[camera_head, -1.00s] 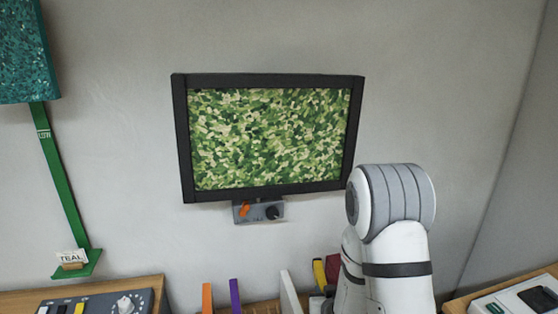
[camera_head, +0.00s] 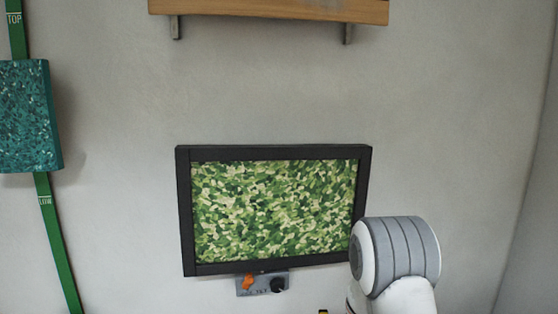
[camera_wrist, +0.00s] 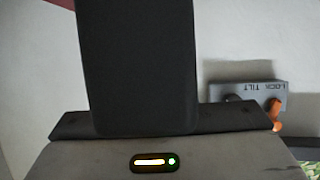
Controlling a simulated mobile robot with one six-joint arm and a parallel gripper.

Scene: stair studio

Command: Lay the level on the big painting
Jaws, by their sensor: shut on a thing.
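The big painting (camera_head: 272,210), a green and cream mottled panel in a dark frame, hangs on the wall in the head view. It looks slightly tilted. My gripper (camera_wrist: 135,70) shows in the wrist view as a dark finger over a grey palm with a small light. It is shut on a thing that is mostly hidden. A red edge, likely the level (camera_wrist: 62,3), shows at the top left corner beside the finger. In the head view my arm is at the painting's lower right, and my gripper is out of sight.
A grey LOCK/TILT box (camera_head: 262,284) with an orange lever and black knob sits under the painting; it also shows upside down in the wrist view (camera_wrist: 245,93). A wooden shelf (camera_head: 270,10) is above. A teal panel (camera_head: 28,115) on a green strip (camera_head: 58,240) is left. The wall between is clear.

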